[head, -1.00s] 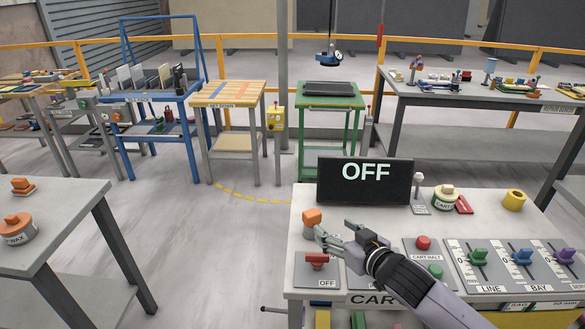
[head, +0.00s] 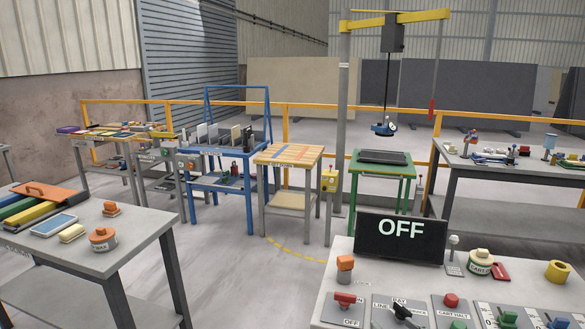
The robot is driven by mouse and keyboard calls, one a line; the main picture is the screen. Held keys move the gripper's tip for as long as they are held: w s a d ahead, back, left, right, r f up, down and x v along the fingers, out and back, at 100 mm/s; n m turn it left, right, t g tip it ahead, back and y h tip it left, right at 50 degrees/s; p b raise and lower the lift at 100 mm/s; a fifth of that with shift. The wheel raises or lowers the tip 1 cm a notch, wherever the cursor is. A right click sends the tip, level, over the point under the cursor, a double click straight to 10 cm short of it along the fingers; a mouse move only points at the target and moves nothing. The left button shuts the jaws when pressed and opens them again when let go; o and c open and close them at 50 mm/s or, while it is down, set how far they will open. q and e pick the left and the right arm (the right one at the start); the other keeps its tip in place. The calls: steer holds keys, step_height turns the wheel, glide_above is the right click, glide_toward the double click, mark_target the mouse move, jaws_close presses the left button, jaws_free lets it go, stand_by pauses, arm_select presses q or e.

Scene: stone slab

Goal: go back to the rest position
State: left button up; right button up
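Neither of my grippers is in view in the head view. The control console (head: 345,282) stands at the lower right, with no arm over it. Its display (head: 401,238) reads OFF. A red switch handle (head: 344,299) sits on a plate marked OFF at the console's front left. A black knob (head: 402,311) sits on the plate beside it.
A grey table (head: 60,262) with a wax tin (head: 103,239) and several bars stands at the left. Behind are a blue rack (head: 250,185), a wooden-topped table (head: 288,155) and a green table (head: 383,172). Floor (head: 235,285) between the tables is clear.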

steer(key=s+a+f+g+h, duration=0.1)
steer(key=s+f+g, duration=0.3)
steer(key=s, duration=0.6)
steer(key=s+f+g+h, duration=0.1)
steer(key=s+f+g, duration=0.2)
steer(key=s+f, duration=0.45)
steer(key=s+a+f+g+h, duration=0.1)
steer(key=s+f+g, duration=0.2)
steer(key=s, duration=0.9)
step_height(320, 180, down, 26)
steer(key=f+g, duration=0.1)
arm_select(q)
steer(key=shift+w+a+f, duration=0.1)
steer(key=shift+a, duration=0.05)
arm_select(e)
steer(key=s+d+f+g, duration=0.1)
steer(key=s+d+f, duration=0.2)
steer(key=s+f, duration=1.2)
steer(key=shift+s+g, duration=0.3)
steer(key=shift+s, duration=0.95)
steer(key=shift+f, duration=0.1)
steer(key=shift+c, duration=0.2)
